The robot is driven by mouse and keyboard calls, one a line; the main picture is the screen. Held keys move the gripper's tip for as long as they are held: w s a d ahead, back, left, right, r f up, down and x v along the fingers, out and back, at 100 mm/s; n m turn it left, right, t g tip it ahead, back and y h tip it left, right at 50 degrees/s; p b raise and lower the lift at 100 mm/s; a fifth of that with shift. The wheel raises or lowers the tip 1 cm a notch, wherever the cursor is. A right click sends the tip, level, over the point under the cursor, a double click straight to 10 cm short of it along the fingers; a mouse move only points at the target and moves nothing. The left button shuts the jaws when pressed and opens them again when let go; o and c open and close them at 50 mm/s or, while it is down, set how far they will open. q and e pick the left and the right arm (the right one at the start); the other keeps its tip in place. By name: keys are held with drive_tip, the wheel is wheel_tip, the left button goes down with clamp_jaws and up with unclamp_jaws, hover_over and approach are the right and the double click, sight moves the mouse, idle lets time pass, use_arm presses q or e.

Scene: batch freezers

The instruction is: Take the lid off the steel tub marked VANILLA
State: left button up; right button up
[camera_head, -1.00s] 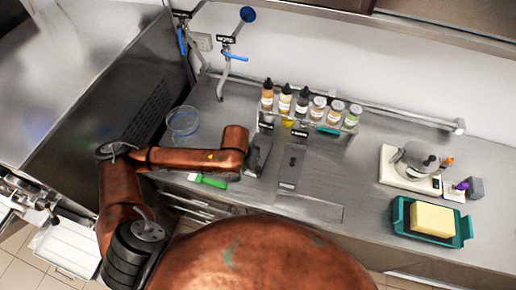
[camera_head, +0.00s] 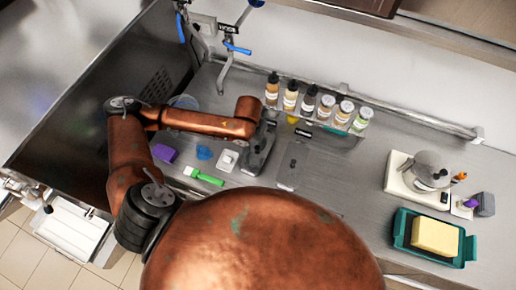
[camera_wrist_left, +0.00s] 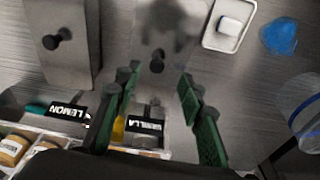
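The VANILLA tub's steel lid with a black knob (camera_wrist_left: 157,62) is below my left gripper (camera_wrist_left: 157,76) in the left wrist view. The VANILLA label (camera_wrist_left: 146,127) stands at its wall end. My left gripper is open and empty, its two green-padded fingers on either side of the line to the knob; contact does not show. In the head view the left gripper (camera_head: 262,143) covers most of this tub. The LEMON tub's lid (camera_head: 292,165) is just to its right; its knob also shows in the left wrist view (camera_wrist_left: 56,39). My right gripper is out of view.
Several bottles (camera_head: 318,105) stand in a rack behind the tubs. A white dish (camera_head: 228,160), blue item (camera_head: 205,153), green-handled tool (camera_head: 205,177) and purple item (camera_head: 164,154) lie to the left. A scale (camera_head: 418,176) and a teal tray (camera_head: 402,228) are at right.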

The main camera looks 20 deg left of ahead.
sight(257, 147)
use_arm(q)
drive_tip(key=f, duration=0.2)
drive_tip(key=w+f, duration=0.1)
drive_tip(key=f, duration=0.1)
drive_tip(key=shift+d+f+p, duration=0.2)
drive_tip(key=shift+p, duration=0.1)
drive_tip(key=shift+f, duration=0.15)
drive_tip(key=c, duration=0.6)
clamp_jaws()
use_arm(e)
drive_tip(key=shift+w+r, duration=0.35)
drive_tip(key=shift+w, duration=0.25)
